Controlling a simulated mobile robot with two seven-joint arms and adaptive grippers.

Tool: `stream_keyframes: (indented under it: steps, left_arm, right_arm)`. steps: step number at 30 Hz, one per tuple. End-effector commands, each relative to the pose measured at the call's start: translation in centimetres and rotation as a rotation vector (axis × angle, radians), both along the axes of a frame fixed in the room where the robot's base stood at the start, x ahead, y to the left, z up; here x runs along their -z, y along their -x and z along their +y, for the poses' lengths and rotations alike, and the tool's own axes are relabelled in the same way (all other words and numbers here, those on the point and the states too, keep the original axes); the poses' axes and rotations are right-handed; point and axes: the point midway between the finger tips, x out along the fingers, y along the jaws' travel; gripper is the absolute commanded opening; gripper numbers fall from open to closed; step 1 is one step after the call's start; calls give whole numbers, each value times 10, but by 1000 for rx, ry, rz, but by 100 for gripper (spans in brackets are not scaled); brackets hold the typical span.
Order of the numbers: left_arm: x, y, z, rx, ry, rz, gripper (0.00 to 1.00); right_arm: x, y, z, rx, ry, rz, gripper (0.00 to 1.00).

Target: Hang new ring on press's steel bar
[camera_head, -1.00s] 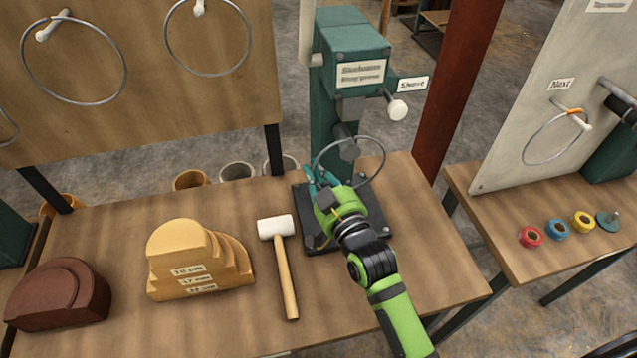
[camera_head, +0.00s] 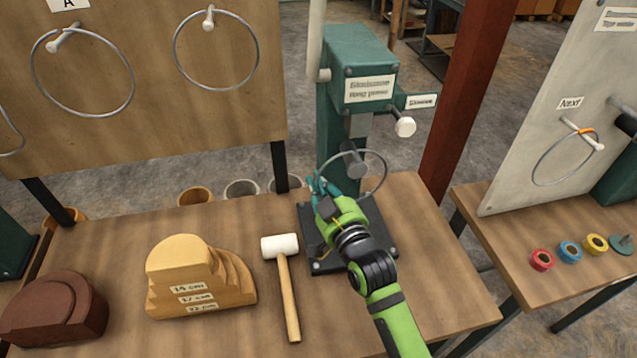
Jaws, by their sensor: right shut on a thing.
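The press (camera_head: 362,75) is a dark green column with a labelled head, standing on a black base plate (camera_head: 378,240). Its short grey steel bar (camera_head: 356,168) sticks out toward me below the head. My right gripper (camera_head: 322,186), with teal fingers on a green arm, is shut on the thin metal ring (camera_head: 386,170) at its lower left. The ring is held up at the bar, and the bar's end shows inside its outline. I cannot tell whether the ring is around the bar or in front of it. My left gripper is not in view.
A white-headed mallet (camera_head: 286,285), tan stepped blocks (camera_head: 185,270) and a brown block (camera_head: 55,308) lie on the table. Rings hang on a board (camera_head: 150,110) at left. Another ring (camera_head: 535,172) hangs on the peg labelled "Next" at right. A white-ended handle (camera_head: 405,127) juts from the press.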

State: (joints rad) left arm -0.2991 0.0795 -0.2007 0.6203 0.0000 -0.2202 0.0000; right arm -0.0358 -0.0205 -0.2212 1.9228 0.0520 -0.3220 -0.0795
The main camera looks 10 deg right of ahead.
Motion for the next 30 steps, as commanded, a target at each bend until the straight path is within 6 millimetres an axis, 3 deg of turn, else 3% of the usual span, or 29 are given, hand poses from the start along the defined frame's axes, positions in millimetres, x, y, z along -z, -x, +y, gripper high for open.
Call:
stream_keyframes:
  steps: [4, 6, 7, 20, 30]
  left_arm:
    - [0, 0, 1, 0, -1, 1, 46]
    - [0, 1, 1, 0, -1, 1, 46]
    - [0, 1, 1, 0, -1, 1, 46]
    - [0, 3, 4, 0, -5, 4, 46]
    - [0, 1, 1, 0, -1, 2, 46]
  right_arm:
    - [-1, 0, 0, 0, 1, -1, 0]
    - [-1, 0, 0, 0, 1, -1, 33]
    - [-1, 0, 0, 0, 1, -1, 37]
    - [1, 8, -2, 0, 0, 1, 37]
    - [1, 73, -17, 0, 1, 3, 37]
